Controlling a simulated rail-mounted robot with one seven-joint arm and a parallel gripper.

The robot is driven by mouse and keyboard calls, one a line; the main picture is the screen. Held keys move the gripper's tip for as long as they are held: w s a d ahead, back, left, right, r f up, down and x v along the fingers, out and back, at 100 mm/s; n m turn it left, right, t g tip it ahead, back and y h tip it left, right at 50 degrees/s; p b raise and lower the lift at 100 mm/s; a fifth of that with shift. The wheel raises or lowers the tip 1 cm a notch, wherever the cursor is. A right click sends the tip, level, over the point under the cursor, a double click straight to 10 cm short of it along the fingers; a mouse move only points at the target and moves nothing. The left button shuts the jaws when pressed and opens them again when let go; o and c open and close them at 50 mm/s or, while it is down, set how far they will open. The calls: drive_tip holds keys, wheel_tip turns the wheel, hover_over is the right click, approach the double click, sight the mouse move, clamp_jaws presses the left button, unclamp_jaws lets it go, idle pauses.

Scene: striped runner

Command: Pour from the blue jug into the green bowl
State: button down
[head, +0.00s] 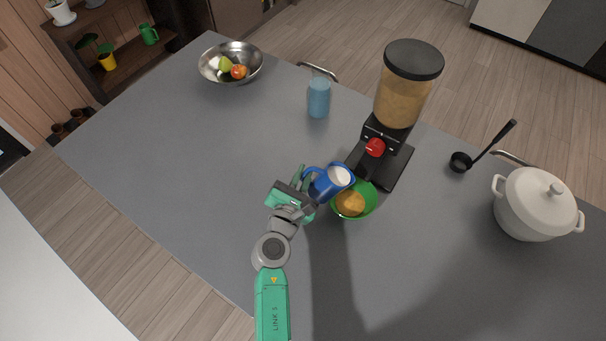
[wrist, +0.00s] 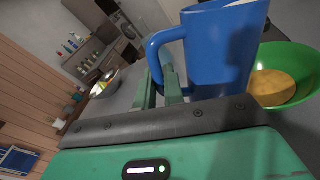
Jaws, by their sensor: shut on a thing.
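The blue jug (head: 329,183) is in my gripper (head: 307,184), which is shut on its handle side. White contents show at its mouth in the head view. In the wrist view the jug (wrist: 222,52) fills the upper middle, with its handle between the green fingers (wrist: 160,88). The green bowl (head: 367,208) sits on the grey table just right of and below the jug in the head view, with an orange-yellow content in it. It also shows in the wrist view (wrist: 300,62), right of the jug. The jug looks slightly tilted; I see no stream.
A black dispenser (head: 395,160) with a red knob stands close behind the bowl. A blue glass (head: 318,97), metal fruit bowl (head: 211,66), black ladle (head: 461,162) and white pot (head: 533,208) stand farther off. The table's left and front are clear.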

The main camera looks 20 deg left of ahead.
drive_tip(key=shift+r, duration=0.1)
drive_tip(key=shift+r+m+p, duration=0.3)
drive_tip(key=shift+p, duration=0.15)
drive_tip(key=shift+r+m+g+y+p, duration=0.3)
drive_tip(key=shift+r+m+p, duration=0.25)
drive_tip(key=shift+m+p, duration=0.6)
idle(6.3)
